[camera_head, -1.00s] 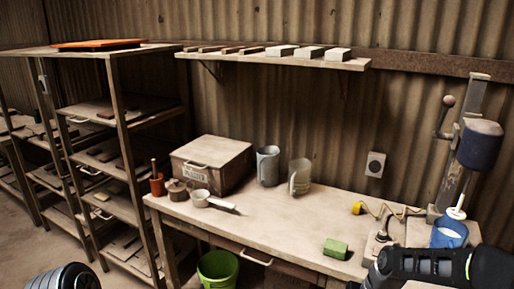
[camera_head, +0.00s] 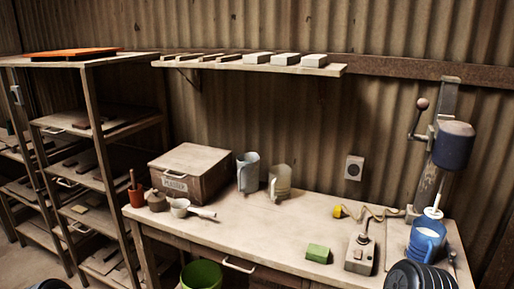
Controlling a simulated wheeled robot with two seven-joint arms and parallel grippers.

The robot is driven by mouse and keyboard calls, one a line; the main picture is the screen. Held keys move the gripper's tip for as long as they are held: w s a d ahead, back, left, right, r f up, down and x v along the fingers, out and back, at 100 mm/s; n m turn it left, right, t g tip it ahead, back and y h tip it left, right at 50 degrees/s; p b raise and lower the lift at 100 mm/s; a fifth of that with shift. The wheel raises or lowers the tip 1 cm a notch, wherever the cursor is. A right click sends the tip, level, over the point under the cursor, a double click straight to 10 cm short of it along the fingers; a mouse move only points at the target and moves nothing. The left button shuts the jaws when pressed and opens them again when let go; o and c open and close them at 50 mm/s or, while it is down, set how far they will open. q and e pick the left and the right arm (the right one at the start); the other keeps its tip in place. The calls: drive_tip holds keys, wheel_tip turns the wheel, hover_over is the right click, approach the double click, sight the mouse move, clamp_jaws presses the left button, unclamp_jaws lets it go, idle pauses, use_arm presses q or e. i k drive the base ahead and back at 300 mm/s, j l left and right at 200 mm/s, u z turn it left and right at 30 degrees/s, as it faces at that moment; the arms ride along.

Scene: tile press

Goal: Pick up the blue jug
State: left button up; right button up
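A grey-blue jug (camera_head: 248,172) and a beige jug (camera_head: 280,182) stand at the back of the bench. Only a dark part of my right arm shows at the bottom right, in front of the blue jug. A sliver of my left arm shows at the bottom left. Neither gripper's fingers are visible.
A control box (camera_head: 360,254) with a cable and a green block (camera_head: 318,253) lie left of the blue jug. The middle bench top is clear.

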sight(425, 247)
drive_tip(key=z, duration=1.4)
drive_tip(key=i+l+u, duration=0.35)
drive_tip(key=l, duration=0.95)
drive_tip(key=i+l+u, duration=0.1)
drive_tip(key=l+u, duration=0.2)
drive_tip(key=l, duration=1.05)
drive_tip(key=l+u, duration=0.35)
drive_tip(key=l, duration=1)
